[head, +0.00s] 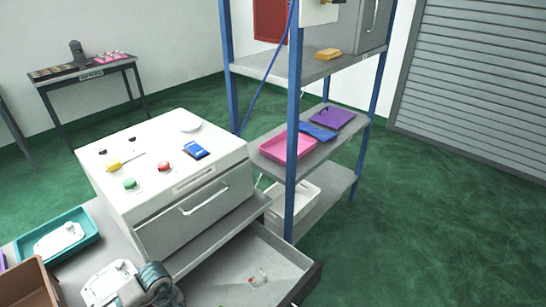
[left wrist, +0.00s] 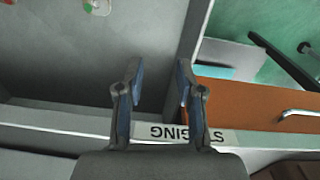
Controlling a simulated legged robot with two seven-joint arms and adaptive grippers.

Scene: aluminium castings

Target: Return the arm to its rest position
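My left gripper (left wrist: 158,78) shows in the left wrist view. Its two dark fingers with blue-grey pads stand apart, and nothing is between them. Behind them is a grey surface with a pale edge carrying an upside-down label (left wrist: 185,133) that seems to read "STAGING". In the head view a grey and white rounded form at the bottom left seems to be part of my arm; its fingers cannot be made out there. My right gripper is in neither view.
An open grey drawer (head: 222,291) with small parts sits below a white machine (head: 165,150). A teal tray (head: 88,226) and brown bin (head: 30,283) are at left. A blue-posted shelf (head: 291,150) stands behind. Green floor at right is clear.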

